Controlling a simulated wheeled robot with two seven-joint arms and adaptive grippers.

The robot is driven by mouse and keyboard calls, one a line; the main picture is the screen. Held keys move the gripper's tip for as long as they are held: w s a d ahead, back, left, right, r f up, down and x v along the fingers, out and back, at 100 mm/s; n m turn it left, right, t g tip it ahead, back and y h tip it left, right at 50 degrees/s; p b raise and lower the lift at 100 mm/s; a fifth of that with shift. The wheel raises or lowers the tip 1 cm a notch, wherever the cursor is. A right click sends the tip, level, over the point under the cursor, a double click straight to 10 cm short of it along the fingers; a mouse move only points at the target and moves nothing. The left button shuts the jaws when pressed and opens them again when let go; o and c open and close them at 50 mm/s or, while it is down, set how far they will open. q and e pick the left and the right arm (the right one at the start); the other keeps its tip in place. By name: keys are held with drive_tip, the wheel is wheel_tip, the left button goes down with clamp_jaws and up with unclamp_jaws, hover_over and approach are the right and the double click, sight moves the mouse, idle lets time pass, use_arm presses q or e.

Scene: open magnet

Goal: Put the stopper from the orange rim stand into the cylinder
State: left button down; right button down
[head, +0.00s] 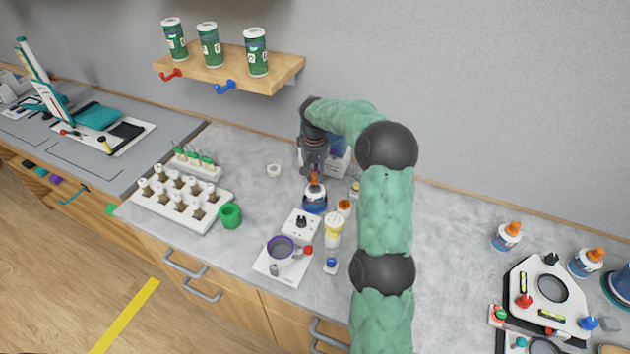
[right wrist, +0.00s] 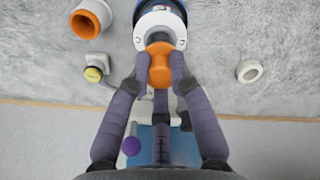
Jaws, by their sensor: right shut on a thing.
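My right gripper (head: 314,172) points down with its fingers closed around an orange stopper (head: 315,180). In the right wrist view the fingertips (right wrist: 159,68) press on both sides of the stopper (right wrist: 159,60). The blue cylinder with a pale collar (head: 315,201) stands upright right below it; its collar (right wrist: 160,20) also shows in the right wrist view. I cannot tell whether the stopper's lower end is inside the mouth or just above it. The orange rim stand (head: 344,206) is to the right of the cylinder; its opening (right wrist: 88,22) looks empty. My left gripper is out of view.
A white block with a black knob (head: 300,224), a yellow-topped container (head: 333,230) and a purple-rimmed cup (head: 283,250) stand in front. A small white ring (head: 274,170) lies left of the cylinder. A vial rack (head: 183,197) and green cup (head: 230,215) are farther left. The counter at right is partly clear.

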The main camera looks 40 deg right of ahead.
sight(315, 181)
wheel_tip(315, 181, down, 4)
drive_tip(key=shift+w+d+r+b, duration=0.1)
drive_tip(key=shift+d+r+b, duration=0.1)
drive_tip(key=shift+b, duration=0.1)
drive_tip(key=shift+a+r, duration=0.1)
drive_tip(key=c, duration=1.1)
unclamp_jaws()
wheel_tip(315, 181, up, 12)
drive_tip(key=shift+p, duration=0.95)
